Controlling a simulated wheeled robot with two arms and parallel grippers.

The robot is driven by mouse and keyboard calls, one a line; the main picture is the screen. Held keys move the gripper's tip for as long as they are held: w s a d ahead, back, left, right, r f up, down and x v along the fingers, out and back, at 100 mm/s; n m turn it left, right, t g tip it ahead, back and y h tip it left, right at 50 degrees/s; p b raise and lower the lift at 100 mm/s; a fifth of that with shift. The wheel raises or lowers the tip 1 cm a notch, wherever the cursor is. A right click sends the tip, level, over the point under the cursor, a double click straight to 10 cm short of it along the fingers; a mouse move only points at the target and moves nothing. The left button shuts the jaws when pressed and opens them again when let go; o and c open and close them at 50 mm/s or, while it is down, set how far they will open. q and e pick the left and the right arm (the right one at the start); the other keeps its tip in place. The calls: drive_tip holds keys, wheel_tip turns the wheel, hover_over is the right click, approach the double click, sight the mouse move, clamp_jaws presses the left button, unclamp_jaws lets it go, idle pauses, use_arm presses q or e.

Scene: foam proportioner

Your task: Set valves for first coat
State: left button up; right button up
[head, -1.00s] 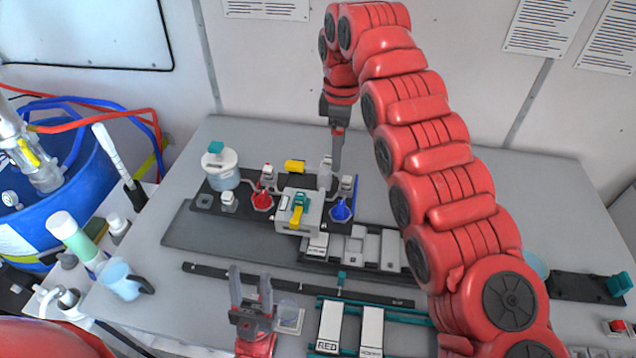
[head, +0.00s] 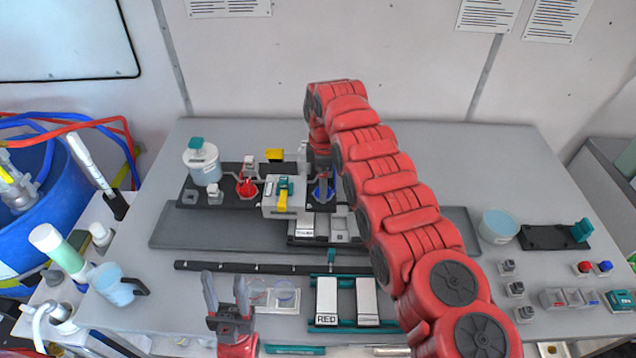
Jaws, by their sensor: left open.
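The proportioner stands on a dark plate in the middle of the table. Its red valve (head: 247,188) is left of the grey block (head: 284,202), which carries a yellow and teal lever (head: 283,190). The blue valve (head: 322,193) is right of the block, partly hidden by my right gripper (head: 324,182). My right gripper points down at the blue valve; whether it touches it, and how its jaws stand, I cannot tell. My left gripper (head: 227,293) is open and empty at the front, fingers pointing up, away from the valves.
A white-lidded jar (head: 203,165) stands at the plate's left end. A dark rail (head: 250,267) and a teal rack (head: 345,320) with labelled white bars lie in front. A clear cup (head: 498,226) is at right. A blue jug (head: 113,285) and blue barrel (head: 50,215) are left.

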drive_tip(key=shift+a+f, duration=0.1)
drive_tip(key=shift+f, duration=0.15)
drive_tip(key=shift+c, duration=0.3)
drive_tip(key=shift+d+r, duration=0.1)
drive_tip(key=shift+d, duration=0.1)
drive_tip(key=shift+c, duration=1.1)
drive_tip(key=c, duration=1.1)
drive_tip(key=shift+a+f+m+b, duration=0.1)
drive_tip(key=shift+f+m+b, duration=0.15)
drive_tip(key=shift+m+b, duration=0.7)
drive_tip(key=shift+r+m+b, duration=0.1)
drive_tip(key=shift+m+b, duration=0.75)
drive_tip(key=shift+b, duration=0.4)
drive_tip(key=m, duration=0.2)
drive_tip(key=shift+r+m+b, duration=0.1)
drive_tip(key=shift+m+b, duration=0.2)
drive_tip(key=shift+m, duration=0.1)
drive_tip(key=m, duration=0.3)
drive_tip(key=shift+m, duration=0.3)
drive_tip(key=m, duration=0.4)
drive_tip(key=shift+r, duration=0.1)
drive_tip(key=shift+m, duration=1.9)
